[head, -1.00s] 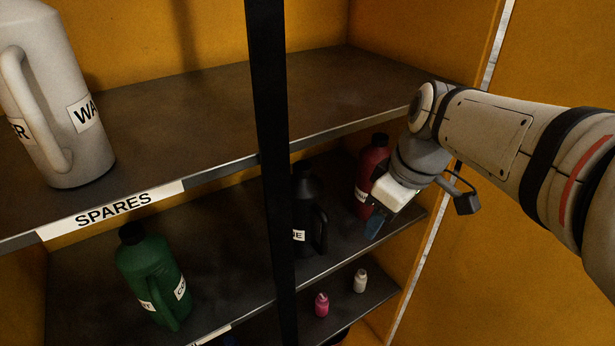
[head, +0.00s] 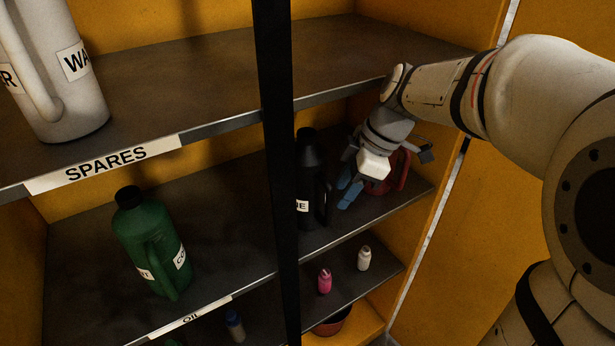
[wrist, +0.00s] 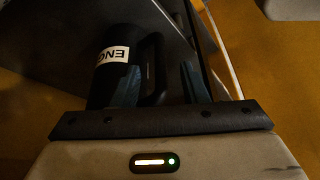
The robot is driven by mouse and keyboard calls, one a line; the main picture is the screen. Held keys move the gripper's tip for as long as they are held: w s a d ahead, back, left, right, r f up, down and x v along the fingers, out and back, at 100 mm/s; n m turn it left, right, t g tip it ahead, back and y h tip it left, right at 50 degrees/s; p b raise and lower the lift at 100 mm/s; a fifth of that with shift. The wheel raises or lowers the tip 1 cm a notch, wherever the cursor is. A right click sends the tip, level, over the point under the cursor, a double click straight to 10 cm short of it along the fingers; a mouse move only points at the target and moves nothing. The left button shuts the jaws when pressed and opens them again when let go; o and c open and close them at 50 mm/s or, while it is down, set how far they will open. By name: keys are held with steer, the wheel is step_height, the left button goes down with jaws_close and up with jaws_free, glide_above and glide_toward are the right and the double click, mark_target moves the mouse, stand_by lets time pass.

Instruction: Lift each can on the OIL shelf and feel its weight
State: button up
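The OIL shelf (head: 225,235) is the middle board. A green can (head: 150,240) stands upright at its left. A black can (head: 308,165) stands right of the dark post, partly hidden by it; its label and handle also show in the wrist view (wrist: 112,55). My gripper (head: 347,190) is just right of the black can, fingers pointing down-left. In the wrist view its blue fingers are apart, with the black can's handle in the gap between them; I cannot tell whether they touch it. A red can (head: 402,168) is mostly hidden behind my gripper; I cannot tell if it stands upright.
The dark upright post (head: 275,130) crosses in front of the shelves. The SPARES shelf (head: 200,90) is above and holds a large white WATER can (head: 75,105). Pink (head: 324,281) and white (head: 363,258) bottles stand below. The yellow cabinet wall (head: 450,165) closes the right side.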

mark_target(332, 204)
steer(key=shift+p+x, duration=0.4)
steer(key=shift+x, duration=2.25)
steer(key=shift+s+a+r, duration=0.1)
steer(key=shift+a, duration=0.05)
jaws_close()
